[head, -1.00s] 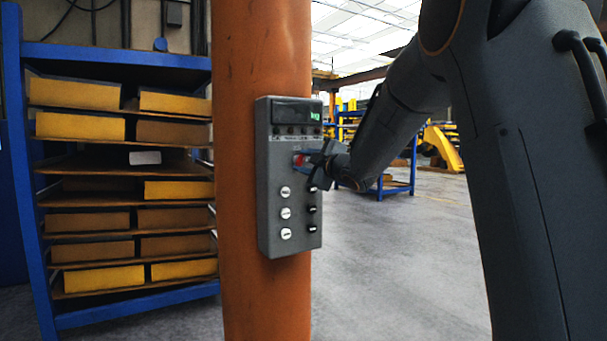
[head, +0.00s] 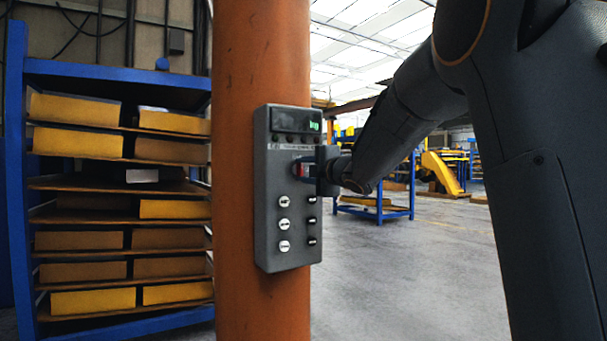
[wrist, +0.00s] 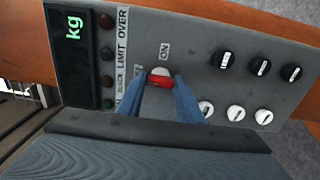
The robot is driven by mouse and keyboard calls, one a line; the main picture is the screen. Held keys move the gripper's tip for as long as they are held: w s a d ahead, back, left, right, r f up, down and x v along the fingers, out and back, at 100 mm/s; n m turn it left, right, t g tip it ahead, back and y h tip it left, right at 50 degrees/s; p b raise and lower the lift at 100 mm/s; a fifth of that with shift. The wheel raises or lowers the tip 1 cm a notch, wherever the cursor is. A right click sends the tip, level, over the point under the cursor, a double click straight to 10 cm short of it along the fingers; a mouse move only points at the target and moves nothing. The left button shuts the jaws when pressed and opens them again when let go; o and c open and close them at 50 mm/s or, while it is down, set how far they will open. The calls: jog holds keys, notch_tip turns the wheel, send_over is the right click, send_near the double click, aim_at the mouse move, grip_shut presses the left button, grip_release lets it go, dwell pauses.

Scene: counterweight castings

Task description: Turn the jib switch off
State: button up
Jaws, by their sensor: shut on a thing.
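A grey control box (head: 288,258) is fixed to an orange column. The switch (wrist: 160,77), red with a pale part, sits between my blue fingertips in the wrist view. An ON label stands beside it; lettering on its other side is partly hidden by a finger. My gripper (wrist: 158,92) is shut on the switch, one finger on each side. In the head view my gripper (head: 308,170) reaches the box from the right, below the display, and mostly hides the switch.
The box has a display (head: 293,121) with green lettering, small lamps, white buttons (head: 284,224) and black knobs (wrist: 260,66). The orange column (head: 262,60) stands behind it. A blue rack (head: 120,75) with yellow boxes is at left. Open floor (head: 400,270) lies at right.

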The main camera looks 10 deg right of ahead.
jog(key=o, duration=1.1)
jog(key=shift+c, duration=0.2)
jog(key=shift+s, duration=0.1)
jog(key=v, duration=0.7)
jog(key=shift+s+d, duration=0.15)
jog(key=shift+s, duration=0.15)
